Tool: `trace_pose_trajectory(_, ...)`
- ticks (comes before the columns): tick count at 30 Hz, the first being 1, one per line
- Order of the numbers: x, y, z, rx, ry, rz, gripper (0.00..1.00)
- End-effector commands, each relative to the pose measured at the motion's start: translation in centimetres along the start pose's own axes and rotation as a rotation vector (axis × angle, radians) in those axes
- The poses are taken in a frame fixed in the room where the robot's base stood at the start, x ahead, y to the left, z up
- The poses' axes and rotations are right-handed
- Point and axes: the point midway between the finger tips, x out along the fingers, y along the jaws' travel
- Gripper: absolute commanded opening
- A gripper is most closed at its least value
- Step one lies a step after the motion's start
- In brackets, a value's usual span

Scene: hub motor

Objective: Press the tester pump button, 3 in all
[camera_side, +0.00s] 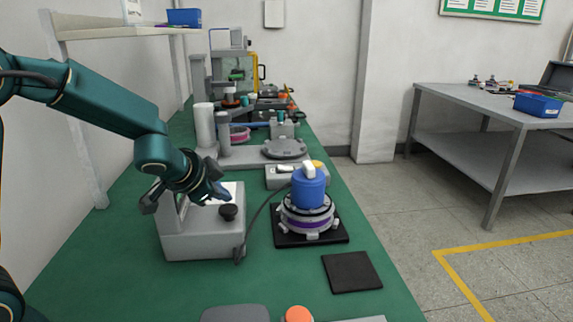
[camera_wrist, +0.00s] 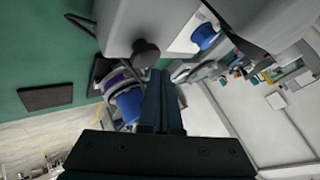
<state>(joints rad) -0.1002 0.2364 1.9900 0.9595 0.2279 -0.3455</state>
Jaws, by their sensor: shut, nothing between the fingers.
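The grey tester (camera_side: 203,240) stands on the green bench, with a round black button (camera_side: 228,212) on its right part. The button also shows in the wrist view (camera_wrist: 146,50), near my fingertips. My gripper (camera_side: 220,194) is shut and empty. In the side view its tips are just above and left of the button; I cannot tell whether they touch it. The shut fingers also show in the wrist view (camera_wrist: 161,76). The hub motor (camera_side: 308,220), with a purple band and a blue cap (camera_side: 309,188), sits right of the tester on a black base.
A black cable runs from the tester towards the motor side. A flat black pad (camera_side: 352,272) lies in front of the motor. A grey post stand (camera_side: 225,135) and other fixtures fill the back of the bench. A grey side table (camera_side: 480,105) stands apart on the right.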

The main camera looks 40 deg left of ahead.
Motion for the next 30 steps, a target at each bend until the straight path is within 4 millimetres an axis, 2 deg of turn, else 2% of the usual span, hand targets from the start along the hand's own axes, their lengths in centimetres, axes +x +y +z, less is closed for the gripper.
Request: trace_pose_trajectory(30, 0.60, 0.44, 0.44, 0.000, 0.000, 0.000, 0.00)
